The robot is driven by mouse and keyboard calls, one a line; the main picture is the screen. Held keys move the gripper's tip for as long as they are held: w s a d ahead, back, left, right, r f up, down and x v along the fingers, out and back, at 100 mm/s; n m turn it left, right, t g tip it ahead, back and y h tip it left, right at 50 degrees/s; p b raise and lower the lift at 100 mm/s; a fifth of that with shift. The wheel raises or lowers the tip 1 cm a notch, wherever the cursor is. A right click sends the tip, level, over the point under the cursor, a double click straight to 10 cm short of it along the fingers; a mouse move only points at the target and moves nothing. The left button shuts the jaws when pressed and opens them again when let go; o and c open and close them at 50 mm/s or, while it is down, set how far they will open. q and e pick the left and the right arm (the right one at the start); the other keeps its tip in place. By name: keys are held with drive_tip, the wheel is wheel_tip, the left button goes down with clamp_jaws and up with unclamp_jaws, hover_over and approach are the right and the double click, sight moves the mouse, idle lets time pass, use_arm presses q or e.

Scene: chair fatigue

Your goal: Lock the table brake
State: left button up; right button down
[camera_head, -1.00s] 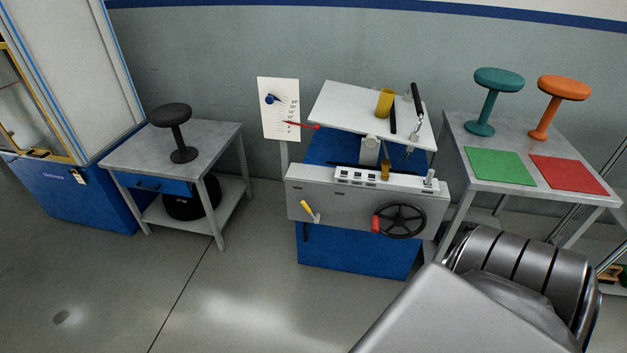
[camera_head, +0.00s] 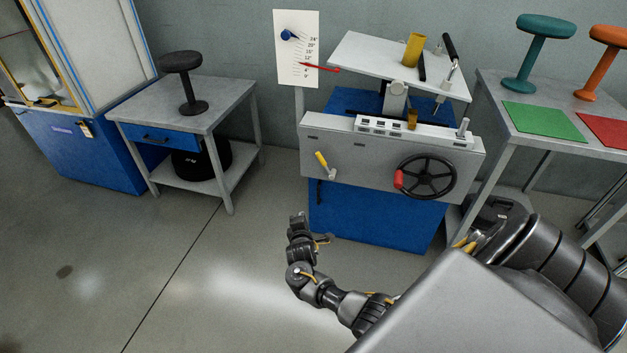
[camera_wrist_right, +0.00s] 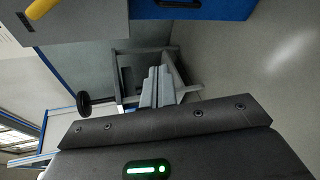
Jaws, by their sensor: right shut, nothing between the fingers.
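The machine (camera_head: 470,165) has a white tilted table top (camera_head: 375,55) and a grey front panel. A small lever with a yellow grip (camera_head: 321,159) is on the panel's left part, tilted up to the left; no label shows it as the brake. In the right wrist view a yellow grip (camera_wrist_right: 40,8) is cut off at the top left. My right gripper (camera_head: 298,221) is below and left of the lever, apart from it, in front of the blue base. Its fingers (camera_wrist_right: 158,88) are together and empty. My left gripper is out of view.
A black handwheel (camera_head: 427,177) with a red knob is right of the lever. A scale board (camera_head: 297,45) with a red pointer stands behind. A side table (camera_head: 220,92) with a black stool is at left, another table (camera_head: 492,88) at right. Floor in front is clear.

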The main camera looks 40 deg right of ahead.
sight(324, 164)
use_arm(q)
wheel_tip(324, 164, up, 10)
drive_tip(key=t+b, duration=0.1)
drive_tip(key=b, duration=0.2)
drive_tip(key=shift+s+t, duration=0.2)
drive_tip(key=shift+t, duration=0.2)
use_arm(e)
drive_tip(key=w+d+r+h, duration=0.1)
drive_tip(key=w+r+h, duration=0.1)
drive_tip(key=r, duration=0.3)
drive_tip(key=w+d+r+n+h, duration=0.1)
drive_tip(key=w+d+r+h, duration=0.1)
drive_tip(key=r, duration=0.4)
drive_tip(key=shift+w+r, duration=0.15)
drive_tip(key=shift+r, duration=0.05)
use_arm(q)
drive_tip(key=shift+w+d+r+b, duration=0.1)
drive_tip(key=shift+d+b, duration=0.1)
drive_tip(key=shift+b, duration=0.1)
use_arm(e)
drive_tip(key=shift+w+d, duration=0.1)
